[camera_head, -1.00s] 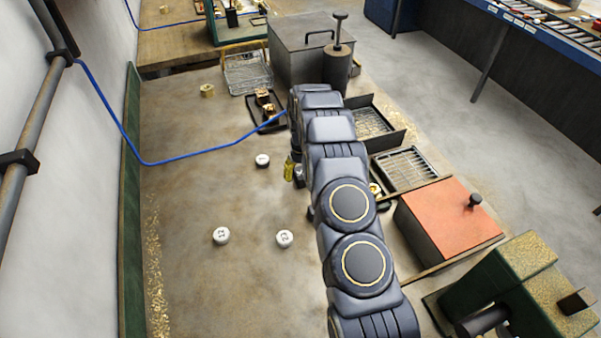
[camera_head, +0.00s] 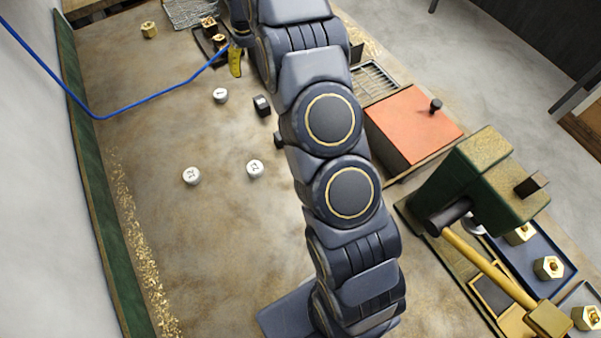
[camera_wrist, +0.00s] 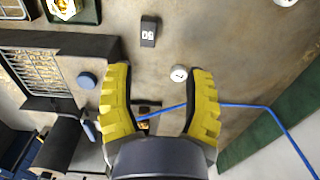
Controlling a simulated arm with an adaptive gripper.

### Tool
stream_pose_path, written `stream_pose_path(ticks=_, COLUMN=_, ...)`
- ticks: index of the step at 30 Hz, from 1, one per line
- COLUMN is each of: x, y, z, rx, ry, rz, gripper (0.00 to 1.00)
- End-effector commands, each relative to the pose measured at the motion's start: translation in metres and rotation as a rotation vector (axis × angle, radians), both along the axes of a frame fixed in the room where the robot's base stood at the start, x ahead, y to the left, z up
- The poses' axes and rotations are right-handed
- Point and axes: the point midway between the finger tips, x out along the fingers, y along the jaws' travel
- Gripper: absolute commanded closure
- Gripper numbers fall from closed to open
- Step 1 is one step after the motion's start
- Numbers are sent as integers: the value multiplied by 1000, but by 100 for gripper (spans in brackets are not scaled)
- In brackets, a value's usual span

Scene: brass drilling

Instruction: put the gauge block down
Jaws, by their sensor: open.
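A small dark block with a white label, which looks like the gauge block (camera_head: 262,105), stands on the brown bench, apart from my gripper. It also shows in the wrist view (camera_wrist: 148,30), beyond the fingertips near the top edge. My gripper (camera_wrist: 157,72) has its two yellow fingers spread wide, with nothing held between them. In the head view one yellow finger (camera_head: 236,62) shows, farther back on the bench than the block. My arm hides the rest of the gripper there.
White numbered discs (camera_head: 191,175) (camera_head: 254,168) (camera_head: 220,95) lie on the bench. A blue cable (camera_head: 135,105) crosses at left. A red-topped box (camera_head: 413,125) and a green machine (camera_head: 480,185) stand right of my arm. The left front of the bench is clear.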

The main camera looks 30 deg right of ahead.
Motion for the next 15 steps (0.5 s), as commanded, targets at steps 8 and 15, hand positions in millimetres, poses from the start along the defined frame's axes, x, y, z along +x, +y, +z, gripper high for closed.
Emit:
stream_pose_path(ticks=8, x=-94, y=48, z=89, rx=20, ry=34, rz=24, gripper=48)
stream_pose_path(ticks=15, x=-200, y=76, z=133, rx=16, ry=76, rz=29, gripper=48)
